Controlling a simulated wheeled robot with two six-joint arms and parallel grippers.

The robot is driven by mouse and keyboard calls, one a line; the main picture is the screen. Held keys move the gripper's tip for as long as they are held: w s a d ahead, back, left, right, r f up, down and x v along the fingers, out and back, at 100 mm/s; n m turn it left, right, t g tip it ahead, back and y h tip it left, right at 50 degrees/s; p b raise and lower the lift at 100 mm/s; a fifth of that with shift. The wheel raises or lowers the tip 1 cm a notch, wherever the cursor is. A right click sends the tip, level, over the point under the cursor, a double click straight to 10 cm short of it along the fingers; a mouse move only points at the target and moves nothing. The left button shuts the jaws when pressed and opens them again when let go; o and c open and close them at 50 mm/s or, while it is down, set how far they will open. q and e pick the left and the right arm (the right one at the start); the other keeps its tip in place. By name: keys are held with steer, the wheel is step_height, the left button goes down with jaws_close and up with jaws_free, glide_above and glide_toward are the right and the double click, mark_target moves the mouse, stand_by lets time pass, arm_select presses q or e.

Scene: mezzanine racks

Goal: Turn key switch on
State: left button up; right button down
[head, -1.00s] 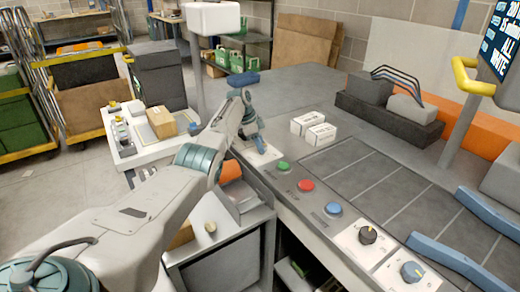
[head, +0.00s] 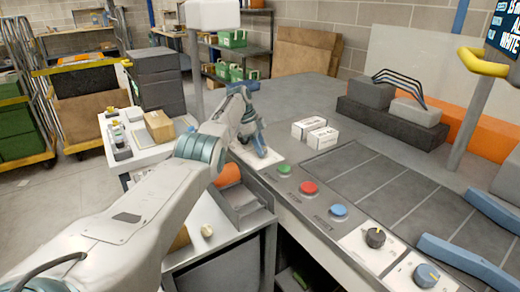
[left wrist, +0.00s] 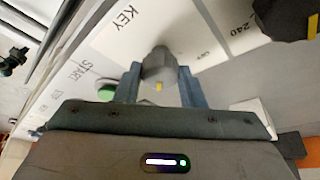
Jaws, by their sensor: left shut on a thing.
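The key switch (left wrist: 158,66) is a grey knob with a yellow mark, on a white panel labelled KEY. In the left wrist view it stands between the two blue fingers of my left gripper (left wrist: 160,70), which is shut on it. In the head view my left gripper (head: 260,150) reaches down to the white panel (head: 248,160) at the console's near left edge. The knob itself is hidden there by the gripper. My right gripper is not in view.
White boxes (head: 308,127) stand behind the green button. The grey top (head: 300,95) behind is clear.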

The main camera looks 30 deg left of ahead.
arm_select(q)
steer(key=shift+f, duration=0.15)
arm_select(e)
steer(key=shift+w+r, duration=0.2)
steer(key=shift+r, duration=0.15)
arm_select(q)
steer(key=o, duration=1)
steer(key=shift+d, duration=0.1)
steer(key=shift+a+r, duration=0.25)
steer(key=shift+r, duration=0.25)
steer(key=p+v, duration=0.2)
steer(key=v, duration=0.7)
steer(key=shift+a+r, duration=0.1)
steer(key=shift+r, duration=0.25)
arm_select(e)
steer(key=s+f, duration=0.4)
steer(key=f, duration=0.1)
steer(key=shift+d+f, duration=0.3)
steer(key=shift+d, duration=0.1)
